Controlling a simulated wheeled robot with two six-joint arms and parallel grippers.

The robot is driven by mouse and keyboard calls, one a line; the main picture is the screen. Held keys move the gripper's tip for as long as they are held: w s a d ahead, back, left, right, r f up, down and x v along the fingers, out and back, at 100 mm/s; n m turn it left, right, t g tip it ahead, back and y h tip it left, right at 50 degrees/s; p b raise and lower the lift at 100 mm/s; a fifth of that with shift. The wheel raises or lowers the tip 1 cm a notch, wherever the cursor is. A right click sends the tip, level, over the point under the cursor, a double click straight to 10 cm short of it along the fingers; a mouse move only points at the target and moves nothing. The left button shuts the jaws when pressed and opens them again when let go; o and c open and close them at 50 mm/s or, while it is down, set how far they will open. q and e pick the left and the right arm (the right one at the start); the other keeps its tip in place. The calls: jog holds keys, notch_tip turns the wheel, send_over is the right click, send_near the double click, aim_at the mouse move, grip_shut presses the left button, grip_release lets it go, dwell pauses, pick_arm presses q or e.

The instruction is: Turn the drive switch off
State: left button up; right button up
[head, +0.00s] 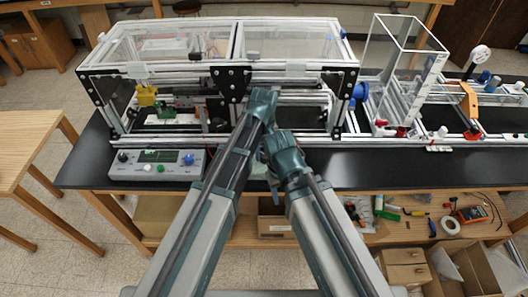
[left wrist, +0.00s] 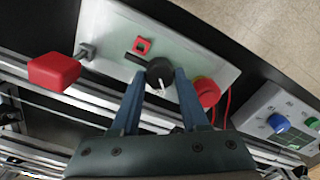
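A pale control panel (left wrist: 112,30) shows in the left wrist view. It carries a black rotary knob (left wrist: 160,73) with a white pointer mark, a small red square part (left wrist: 142,46) and a round red button (left wrist: 205,90). No label can be read, so I cannot tell for sure which is the drive switch. My left gripper (left wrist: 161,78) has its fingers apart, one on each side of the black knob; contact is not clear. In the head view my left gripper (head: 263,102) is at the front of the frame and covers the panel. My right gripper (head: 284,152) is lower, its fingers unclear.
A grey control box (head: 158,164) with a display and coloured knobs stands at the bench's left front. A red block (left wrist: 54,70) shows in the left wrist view. The extrusion frame (head: 210,72) spans the bench behind my grippers. The black bench top (head: 400,170) is clear at right front.

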aim_at(263, 154)
pick_arm(q)
jog(key=o, duration=0.3)
jog(key=shift+o, duration=0.2)
jog(key=shift+r, duration=0.15)
notch_tip(263, 154, up, 14)
jog(key=p, duration=1.3)
jog(key=shift+f+p, duration=0.2)
jog(key=shift+p, duration=0.2)
jog(key=shift+a, duration=0.1)
jog(key=s+a+m, duration=0.3)
jog(key=s+a, duration=0.3)
jog(key=a, duration=0.2)
jog(key=s+a+m, duration=0.3)
jog(key=s+a, duration=0.2)
jog(key=a, duration=0.4)
jog(key=s+d+f+m+y+b, duration=0.1)
jog(key=s+d+f+m+b, duration=0.3)
jog(key=d+f+b, duration=0.7)
notch_tip(263, 154, down, 3)
jog(key=s+b, duration=0.1)
jog(key=b, duration=0.1)
jog(key=shift+s+r+b, duration=0.15)
jog(key=shift+s+b, duration=0.2)
jog(key=shift+b, duration=0.05)
